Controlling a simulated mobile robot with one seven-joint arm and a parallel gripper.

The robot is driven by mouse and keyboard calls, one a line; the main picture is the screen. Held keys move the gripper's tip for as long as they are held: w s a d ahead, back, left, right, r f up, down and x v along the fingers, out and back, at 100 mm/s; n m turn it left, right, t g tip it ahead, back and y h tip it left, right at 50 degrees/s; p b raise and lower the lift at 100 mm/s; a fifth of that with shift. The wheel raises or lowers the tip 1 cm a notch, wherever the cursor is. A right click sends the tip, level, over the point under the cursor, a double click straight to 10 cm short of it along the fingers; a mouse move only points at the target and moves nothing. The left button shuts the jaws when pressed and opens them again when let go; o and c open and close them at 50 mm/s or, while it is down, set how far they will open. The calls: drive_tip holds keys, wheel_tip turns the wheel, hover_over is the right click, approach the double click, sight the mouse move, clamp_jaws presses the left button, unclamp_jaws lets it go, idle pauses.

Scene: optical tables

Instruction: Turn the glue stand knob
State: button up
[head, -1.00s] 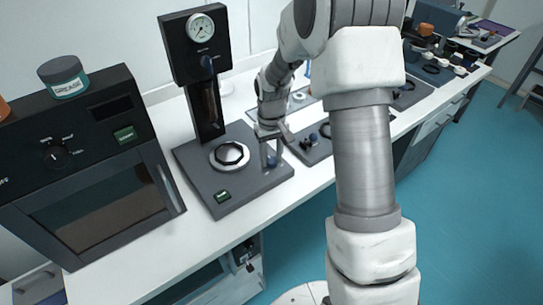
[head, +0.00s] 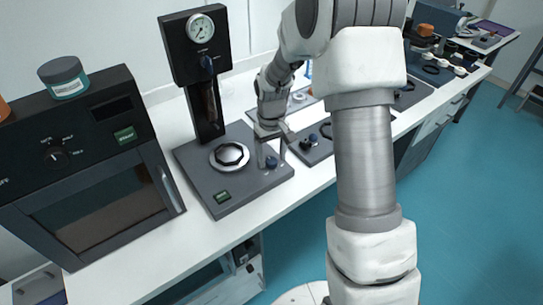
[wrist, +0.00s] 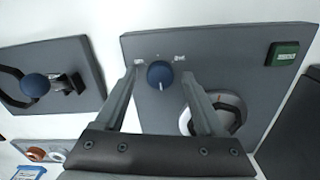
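The glue stand is a dark grey base plate (head: 210,180) with a black column and a round gauge (head: 200,28). Its blue knob (head: 271,162) sits at the plate's right side, and a white-ringed black round part (head: 229,156) is to its left. My gripper (head: 271,155) points down over the knob. In the wrist view, the blue knob (wrist: 160,74) has a white mark pointing down the picture and small labels above on either side. My gripper (wrist: 158,76) is open, its fingers on either side of the knob with gaps visible.
A black oven-like box (head: 100,170) with a grease jar (head: 63,78) on top stands left of the stand. Another grey plate with a blue knob (wrist: 34,85) lies close by on the other side. A green button (wrist: 286,54) is on the stand's plate.

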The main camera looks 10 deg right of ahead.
sight(271, 160)
wheel_tip(271, 160, up, 17)
drive_tip(key=p, duration=0.1)
drive_tip(key=shift+r, duration=0.2)
idle(0.3)
drive_tip(key=s+r+m+t, duration=0.1)
drive_tip(key=s+r+t, duration=0.1)
drive_tip(key=s+r, duration=0.3)
drive_tip(key=s+r+t, duration=0.1)
drive_tip(key=s+r, duration=0.3)
drive_tip(key=s, duration=0.4)
drive_tip(key=s+f+m+t, duration=0.1)
drive_tip(key=s+t, duration=0.1)
drive_tip(key=s, duration=0.9)
drive_tip(key=shift+s+t, duration=0.3)
drive_tip(key=shift+d+f, duration=0.1)
